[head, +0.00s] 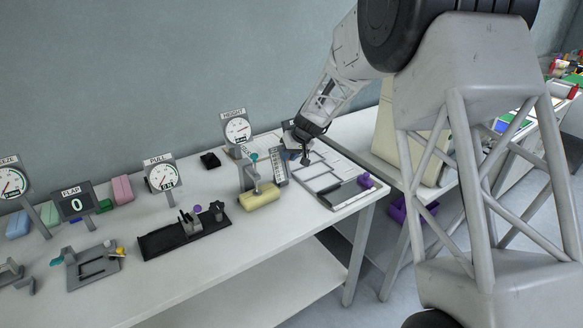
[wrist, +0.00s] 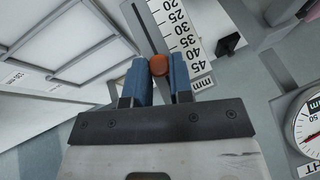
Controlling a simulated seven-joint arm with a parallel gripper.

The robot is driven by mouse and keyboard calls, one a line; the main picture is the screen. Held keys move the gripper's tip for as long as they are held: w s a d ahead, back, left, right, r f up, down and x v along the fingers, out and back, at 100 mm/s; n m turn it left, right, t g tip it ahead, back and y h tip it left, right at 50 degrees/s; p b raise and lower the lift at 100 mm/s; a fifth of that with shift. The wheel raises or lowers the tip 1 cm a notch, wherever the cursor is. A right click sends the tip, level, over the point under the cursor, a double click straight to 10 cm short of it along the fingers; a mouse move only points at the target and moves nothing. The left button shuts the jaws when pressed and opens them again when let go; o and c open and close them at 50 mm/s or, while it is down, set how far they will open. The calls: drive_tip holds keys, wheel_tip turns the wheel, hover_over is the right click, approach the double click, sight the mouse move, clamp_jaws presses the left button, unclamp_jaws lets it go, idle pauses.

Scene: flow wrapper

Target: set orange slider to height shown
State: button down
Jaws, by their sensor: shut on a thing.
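The orange slider knob (wrist: 158,65) is between the blue fingertips of my gripper (wrist: 158,72) in the wrist view, and the jaws are shut on it. It sits in a dark slot (wrist: 145,25) beside a white mm scale (wrist: 183,35), near the high-numbered end, roughly level with 40; the exact reading is unclear. The HEIGHT dial (head: 236,130) stands behind in the head view; its needle is too small to read. It is cut off at the right of the wrist view (wrist: 311,125). In the head view my gripper (head: 300,158) is by the scale plate (head: 279,167) and hides the knob.
A clamp stand (head: 247,175) with a yellow block (head: 259,196) is left of the scale plate. A partitioned tray (head: 345,198) lies to the right, with a purple piece (head: 366,180) at its edge.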

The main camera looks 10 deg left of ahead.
drive_tip(key=c, duration=1)
unclamp_jaws()
drive_tip(key=shift+r, duration=0.15)
drive_tip(key=shift+v, duration=3.8)
drive_tip(key=shift+d, duration=0.1)
